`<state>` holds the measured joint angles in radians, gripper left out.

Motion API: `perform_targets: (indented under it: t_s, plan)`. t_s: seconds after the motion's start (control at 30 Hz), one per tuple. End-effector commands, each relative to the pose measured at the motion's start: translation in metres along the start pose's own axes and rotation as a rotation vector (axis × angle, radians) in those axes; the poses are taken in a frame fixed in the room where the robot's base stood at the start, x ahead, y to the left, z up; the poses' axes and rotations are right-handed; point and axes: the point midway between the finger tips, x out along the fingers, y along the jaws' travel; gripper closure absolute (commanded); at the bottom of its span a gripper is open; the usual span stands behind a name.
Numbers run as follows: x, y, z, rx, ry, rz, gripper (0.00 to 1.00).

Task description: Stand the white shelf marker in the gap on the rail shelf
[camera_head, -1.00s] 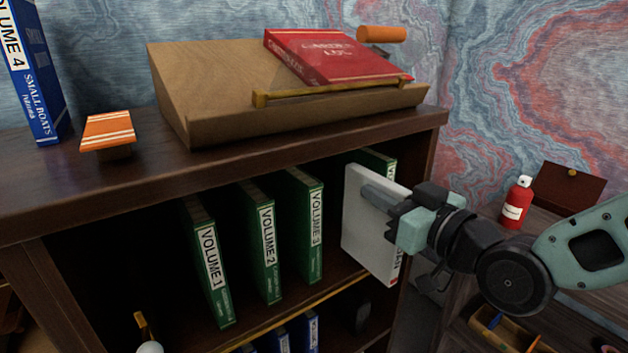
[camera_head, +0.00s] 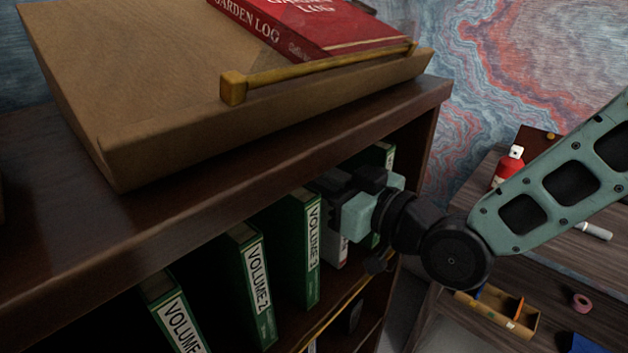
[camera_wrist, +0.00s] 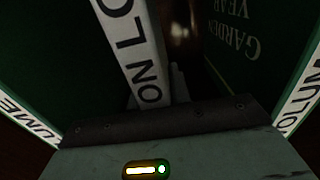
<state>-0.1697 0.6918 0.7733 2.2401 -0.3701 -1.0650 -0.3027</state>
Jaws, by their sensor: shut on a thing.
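The white shelf marker (camera_head: 339,252) is in the gap on the rail shelf (camera_head: 330,318), between the green Volume 3 book (camera_head: 306,250) and another green book (camera_head: 386,156) to its right. My gripper (camera_head: 335,190) is shut on the marker at the shelf opening and hides most of it. In the wrist view, the marker (camera_wrist: 135,45) with black "ON LO" lettering stands between two green books, leaning somewhat in the picture. Its lower edge is hidden, so I cannot tell whether it touches the shelf board.
Green Volume 2 (camera_head: 254,290) and Volume 1 (camera_head: 172,318) stand to the left. A wooden slanted stand (camera_head: 150,90) with a red book (camera_head: 315,28) is on the shelf top above. A red bottle (camera_head: 508,168) and a wooden tray (camera_head: 495,315) are at right.

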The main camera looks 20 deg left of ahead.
Motion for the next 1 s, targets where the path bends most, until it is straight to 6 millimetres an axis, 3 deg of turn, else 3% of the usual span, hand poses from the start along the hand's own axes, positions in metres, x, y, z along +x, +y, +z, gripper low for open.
perform_targets:
  t_s: [0.03,0.43,0.47,0.5,0.53,0.9,1.0]
  plan:
    - [-0.003,-0.002,0.008,0.0,0.002,-0.002,1.0]
    - [-0.004,-0.003,0.011,-0.001,0.004,-0.002,1.0]
    - [-0.004,-0.003,0.01,-0.001,0.003,-0.002,0.72]
    - [-0.004,-0.003,0.009,-0.001,0.003,-0.002,0.61]
    - [-0.004,-0.003,0.009,-0.001,0.002,-0.002,0.58]
    - [-0.004,-0.002,0.004,-0.001,0.003,-0.002,0.58]
    - [-0.018,-0.002,0.006,-0.003,0.001,0.0,0.58]
